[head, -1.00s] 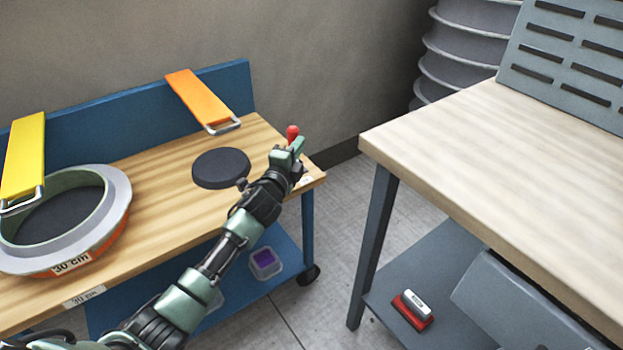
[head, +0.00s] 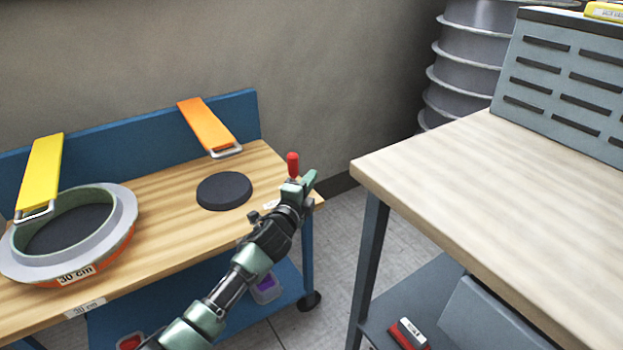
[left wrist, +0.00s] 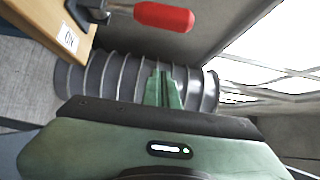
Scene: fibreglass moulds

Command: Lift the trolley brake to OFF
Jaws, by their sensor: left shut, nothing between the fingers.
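The trolley brake shows as a red-handled lever (head: 293,164) at the right end of the wooden-topped trolley (head: 170,212). The red handle stands roughly upright in the head view. In the left wrist view the red handle (left wrist: 163,17) lies at the top, joined to a dark bracket beside a label (left wrist: 69,39) on the trolley's edge. My left gripper (head: 309,181) is shut and empty. It is close to the handle, and in the left wrist view its fingertips (left wrist: 162,76) are apart from it. The handle's base is partly hidden by the gripper. My right gripper is not in view.
A pale-topped workbench (head: 480,190) stands to the right, with a floor gap between it and the trolley. On the trolley are a round mould (head: 125,215), a dark disc (head: 224,190), and yellow (head: 40,170) and orange (head: 205,122) flaps.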

